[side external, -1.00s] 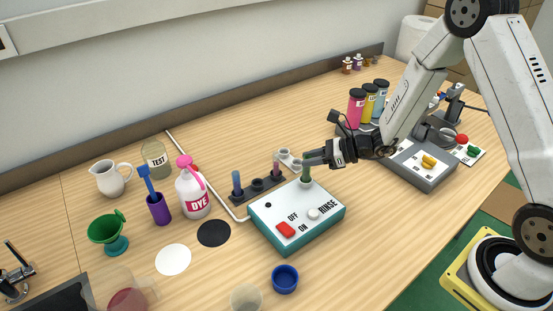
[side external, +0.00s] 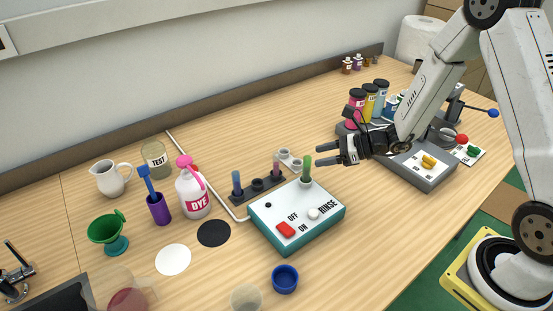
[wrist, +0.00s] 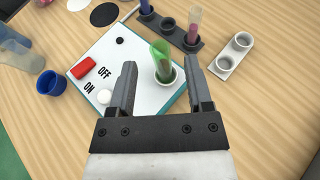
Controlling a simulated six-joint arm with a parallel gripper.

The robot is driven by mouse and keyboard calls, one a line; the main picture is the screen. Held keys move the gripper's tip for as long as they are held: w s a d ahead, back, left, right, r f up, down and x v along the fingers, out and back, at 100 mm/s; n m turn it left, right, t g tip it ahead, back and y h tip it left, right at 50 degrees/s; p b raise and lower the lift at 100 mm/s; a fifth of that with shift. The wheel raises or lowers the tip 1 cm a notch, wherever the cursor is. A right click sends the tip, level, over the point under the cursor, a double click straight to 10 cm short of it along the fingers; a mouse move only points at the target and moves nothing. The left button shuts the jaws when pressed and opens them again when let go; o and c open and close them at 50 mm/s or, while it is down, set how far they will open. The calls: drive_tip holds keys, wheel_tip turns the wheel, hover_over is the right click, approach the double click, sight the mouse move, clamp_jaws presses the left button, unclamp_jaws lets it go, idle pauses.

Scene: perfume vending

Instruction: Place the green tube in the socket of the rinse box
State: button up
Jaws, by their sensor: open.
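The green tube (side external: 307,169) stands upright in the socket at the back corner of the rinse box (side external: 275,222). The rinse box is white on top with teal sides, a red switch and a white knob. In the wrist view the tube (wrist: 161,62) sits in the white ring of the socket (wrist: 172,77), between and beyond my fingertips. My gripper (side external: 321,155) is open and empty, to the right of the tube and apart from it. The open fingers (wrist: 162,75) also show in the wrist view.
A dark rack (side external: 257,186) with a blue and a pink tube stands behind the box, beside a small grey two-hole holder (side external: 289,159). A blue cup (side external: 285,279) is in front. A grey machine (side external: 425,166) stands right.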

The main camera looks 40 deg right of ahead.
drive_tip(key=v, duration=0.8)
drive_tip(key=shift+s+d, duration=0.2)
drive_tip(key=shift+a, duration=0.1)
idle(0.3)
drive_tip(key=s+a+n+g+h, duration=0.2)
drive_tip(key=s+n+g+h, duration=0.1)
drive_tip(key=n, duration=1)
drive_tip(key=s+a+n+g+h, duration=0.3)
drive_tip(key=s+n+h, duration=0.3)
drive_tip(key=n, duration=0.8)
drive_tip(key=shift+s+r+g, duration=0.4)
drive_tip(key=shift+r, duration=0.05)
